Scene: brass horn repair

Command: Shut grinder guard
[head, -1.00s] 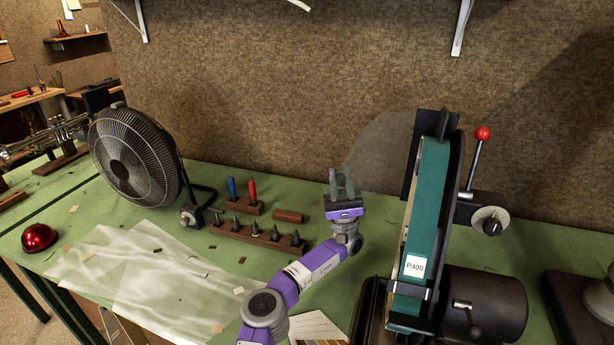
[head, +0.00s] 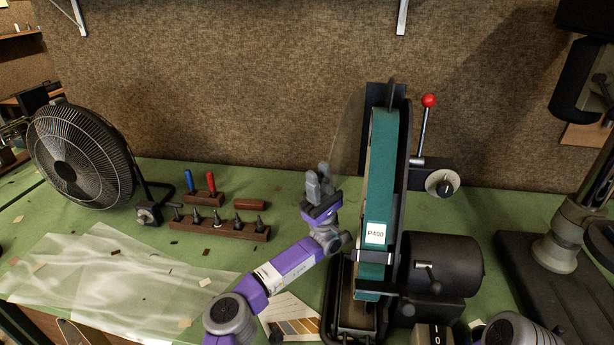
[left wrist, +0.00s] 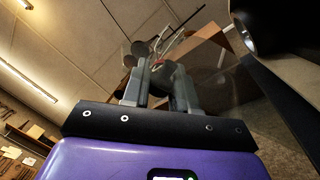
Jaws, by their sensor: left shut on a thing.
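The belt grinder (head: 379,200) stands upright on the bench with a green belt marked P400. Its guard (head: 347,132) is a see-through smoky panel at the belt's left side, standing out from it. My left gripper (head: 319,182) is just left of the belt, at the guard's lower edge, its fingers pointing up. In the left wrist view the fingers (left wrist: 160,88) are closed around a dark rounded piece, and the clear panel (left wrist: 222,85) shows beside them. The exact grip point on the guard is partly hidden by the fingers. My right gripper is out of view.
A red-knobbed lever (head: 428,102) and a motor housing (head: 440,262) are on the grinder's right. A tool block (head: 218,230), a fan (head: 80,155) and a plastic sheet (head: 105,265) lie to the left. A stand (head: 560,250) is at the far right.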

